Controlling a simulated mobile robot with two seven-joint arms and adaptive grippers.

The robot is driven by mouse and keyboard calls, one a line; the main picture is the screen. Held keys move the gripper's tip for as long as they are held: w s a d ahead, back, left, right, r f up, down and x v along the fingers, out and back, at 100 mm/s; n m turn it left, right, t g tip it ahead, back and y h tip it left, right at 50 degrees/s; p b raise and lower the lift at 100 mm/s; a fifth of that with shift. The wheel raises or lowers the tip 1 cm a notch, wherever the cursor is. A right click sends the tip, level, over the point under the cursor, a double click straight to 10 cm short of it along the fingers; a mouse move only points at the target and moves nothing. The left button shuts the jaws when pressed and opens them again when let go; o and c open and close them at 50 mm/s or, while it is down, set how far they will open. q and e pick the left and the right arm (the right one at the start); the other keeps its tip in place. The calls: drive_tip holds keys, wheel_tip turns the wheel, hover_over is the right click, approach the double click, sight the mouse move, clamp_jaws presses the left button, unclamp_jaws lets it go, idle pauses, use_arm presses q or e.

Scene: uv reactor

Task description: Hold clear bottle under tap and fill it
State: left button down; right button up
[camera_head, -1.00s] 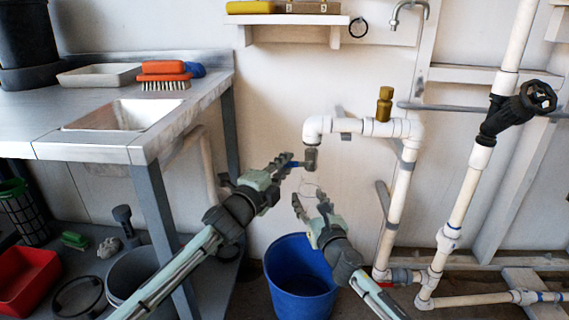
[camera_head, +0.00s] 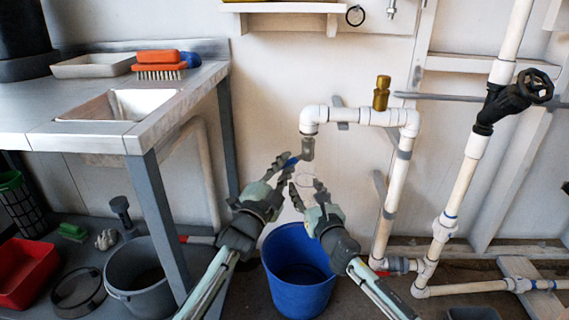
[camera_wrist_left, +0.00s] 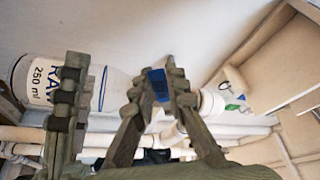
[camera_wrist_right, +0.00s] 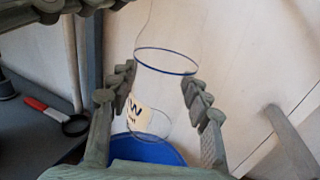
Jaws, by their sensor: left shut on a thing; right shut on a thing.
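The clear bottle (camera_head: 307,181) is held by my right gripper (camera_head: 307,196) just below the brass-grey tap (camera_head: 307,148) at the end of the white pipe. In the right wrist view the bottle (camera_wrist_right: 165,90) is between the fingers (camera_wrist_right: 155,88), with a blue ring and a "W" label. The left wrist view also shows the bottle's "RAW 250 ml" label (camera_wrist_left: 45,82). My left gripper (camera_head: 284,166) is shut on the tap's small blue handle (camera_head: 291,160), which also shows between its fingertips (camera_wrist_left: 158,85). I cannot tell whether water flows or how full the bottle is.
A blue bucket (camera_head: 298,275) stands on the floor below the grippers. The white pipe (camera_head: 375,118) with a brass fitting (camera_head: 382,92) runs to the right. The metal sink bench (camera_head: 150,125) is at the left, with a grey bucket (camera_head: 140,280) beneath.

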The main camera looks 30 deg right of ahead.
idle(0.3)
use_arm(q)
drive_tip(key=c, duration=1.5)
unclamp_jaws()
drive_tip(key=v, duration=0.8)
